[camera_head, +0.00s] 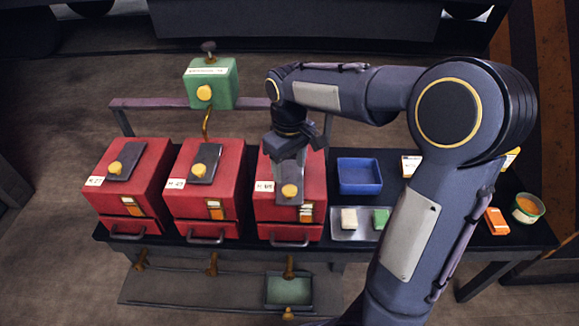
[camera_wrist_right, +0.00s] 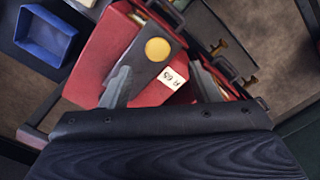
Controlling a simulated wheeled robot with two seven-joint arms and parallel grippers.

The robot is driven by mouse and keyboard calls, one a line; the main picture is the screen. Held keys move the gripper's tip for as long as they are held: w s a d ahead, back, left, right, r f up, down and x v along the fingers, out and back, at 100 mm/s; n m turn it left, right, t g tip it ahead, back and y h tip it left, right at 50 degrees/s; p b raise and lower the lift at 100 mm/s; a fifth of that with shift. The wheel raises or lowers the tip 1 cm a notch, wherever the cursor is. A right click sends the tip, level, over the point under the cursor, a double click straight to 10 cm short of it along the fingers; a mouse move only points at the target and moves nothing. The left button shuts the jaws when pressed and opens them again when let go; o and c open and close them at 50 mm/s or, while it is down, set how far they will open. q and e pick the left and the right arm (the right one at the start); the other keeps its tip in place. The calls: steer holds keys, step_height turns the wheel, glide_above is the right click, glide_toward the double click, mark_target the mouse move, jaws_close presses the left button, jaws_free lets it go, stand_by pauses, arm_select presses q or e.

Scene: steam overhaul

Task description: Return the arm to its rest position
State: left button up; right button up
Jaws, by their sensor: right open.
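My right arm reaches in from the lower right of the head view and bends over to the left. Its right gripper (camera_head: 289,158) hangs above the rightmost red box (camera_head: 262,205). In the wrist view the two grey fingers of the right gripper (camera_wrist_right: 162,80) stand apart. Between and beyond them are the red box (camera_wrist_right: 95,70), its grey top plate with a yellow round knob (camera_wrist_right: 158,49), and a white label (camera_wrist_right: 172,78). Nothing shows held in the fingers. Whether they touch the box is unclear. My left gripper is not in view.
Two more red boxes (camera_head: 125,187) (camera_head: 205,187) stand to the left on the dark bench. A green box (camera_head: 211,84) is raised behind them. A blue tray (camera_head: 359,190), a metal tray with small blocks (camera_head: 342,236), an orange block (camera_head: 496,221) and a round tub (camera_head: 527,212) are to the right.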

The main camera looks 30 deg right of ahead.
steer(key=s+a+m+t+y, duration=0.2)
steer(key=s, duration=0.7)
steer(key=s+a+r+m+t+y, duration=0.1)
steer(key=s+a+m+t, duration=0.1)
steer(key=s, duration=0.8)
steer(key=shift+s+a+m+t+y, duration=0.3)
steer(key=shift+a+t+y, duration=0.1)
steer(key=shift+a+t, duration=0.4)
